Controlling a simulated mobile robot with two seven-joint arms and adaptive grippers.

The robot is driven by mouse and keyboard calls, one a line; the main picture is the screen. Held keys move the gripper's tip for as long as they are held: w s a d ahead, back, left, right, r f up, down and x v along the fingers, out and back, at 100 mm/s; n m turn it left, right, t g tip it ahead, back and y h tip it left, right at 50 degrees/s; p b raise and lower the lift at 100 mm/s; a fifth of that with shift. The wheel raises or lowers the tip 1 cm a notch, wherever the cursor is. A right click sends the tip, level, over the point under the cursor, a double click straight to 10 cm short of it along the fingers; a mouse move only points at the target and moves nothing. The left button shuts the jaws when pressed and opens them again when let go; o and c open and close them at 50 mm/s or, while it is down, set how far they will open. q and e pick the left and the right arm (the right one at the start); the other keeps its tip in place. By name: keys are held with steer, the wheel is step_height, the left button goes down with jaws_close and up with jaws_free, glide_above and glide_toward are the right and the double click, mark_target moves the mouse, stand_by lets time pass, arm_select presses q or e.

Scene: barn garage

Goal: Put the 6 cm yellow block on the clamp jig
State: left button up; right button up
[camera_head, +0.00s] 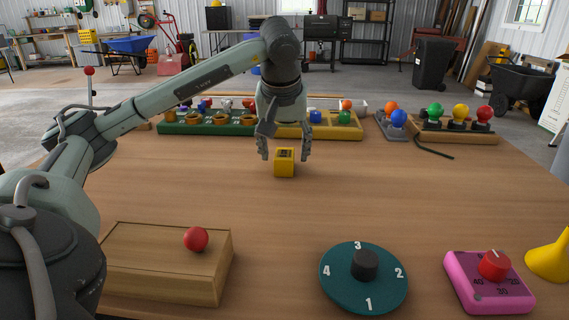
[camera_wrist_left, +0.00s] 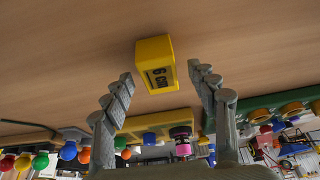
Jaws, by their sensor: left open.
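The yellow block (camera_head: 284,168) sits on the wooden table, beyond its middle. My left gripper (camera_head: 285,156) points down over the block, with one finger to each side. In the left wrist view my left gripper (camera_wrist_left: 161,74) is open, and the block lies at its fingertips with gaps on both sides. I cannot tell for sure which thing is the clamp jig; a grey fixture (camera_head: 381,120) with a blue ball stands at the back right. My right gripper is out of view.
Along the back stand a green tray (camera_head: 205,129), a yellow tray (camera_head: 318,132) and a wooden stand (camera_head: 461,137) with coloured balls. Nearer are a wooden box (camera_head: 150,282), a teal dial (camera_head: 365,300), a pink timer (camera_head: 490,297) and a yellow funnel (camera_head: 549,261). The table's middle is clear.

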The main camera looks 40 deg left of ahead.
arm_select(q)
steer(key=shift+c, duration=0.2)
steer(key=c, duration=1.3)
steer(key=shift+r, duration=0.1)
